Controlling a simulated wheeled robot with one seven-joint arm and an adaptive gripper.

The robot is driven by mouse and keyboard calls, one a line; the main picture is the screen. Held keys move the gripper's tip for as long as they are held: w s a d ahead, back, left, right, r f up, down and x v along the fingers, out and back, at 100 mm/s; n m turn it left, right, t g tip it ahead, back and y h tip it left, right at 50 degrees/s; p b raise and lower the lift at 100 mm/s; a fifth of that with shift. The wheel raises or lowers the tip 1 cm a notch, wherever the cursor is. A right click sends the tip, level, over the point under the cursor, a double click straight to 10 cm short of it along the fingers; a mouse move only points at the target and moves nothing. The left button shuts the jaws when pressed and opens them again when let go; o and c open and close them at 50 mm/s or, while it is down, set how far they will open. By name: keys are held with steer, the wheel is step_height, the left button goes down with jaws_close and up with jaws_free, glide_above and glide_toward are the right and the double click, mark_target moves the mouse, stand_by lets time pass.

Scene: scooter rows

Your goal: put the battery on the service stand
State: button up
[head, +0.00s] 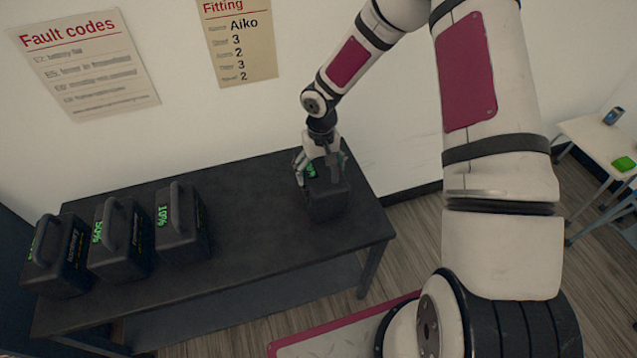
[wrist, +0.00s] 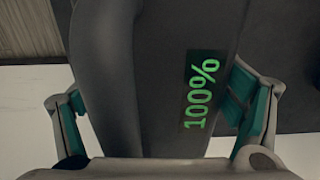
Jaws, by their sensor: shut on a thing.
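A dark battery (head: 327,203) stands at the right end of the black bench. My gripper (head: 318,172) is at its top, shut on its handle. In the wrist view the battery (wrist: 185,40) fills the middle, with a green 100% readout and its thick handle (wrist: 108,80). My gripper's teal finger pads (wrist: 160,108) show on both sides of it. In the head view my gripper hides part of the battery's top and its readout. I cannot tell whether its base touches the bench. I do not see a clearly marked service stand.
The black bench (head: 255,200) holds three more dark batteries at its left: one (head: 62,262) with its readout partly hidden, one (head: 125,245) reading about 50%, one (head: 183,230) reading 10%. The bench middle is clear. A pale table (head: 590,140) with small items stands at the far right.

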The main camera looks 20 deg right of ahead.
steer(key=shift+w+d, duration=0.2)
steer(key=shift+w, duration=0.35)
steer(key=shift+f, duration=1.75)
steer(key=shift+f, duration=0.15)
steer(key=o, duration=1.8)
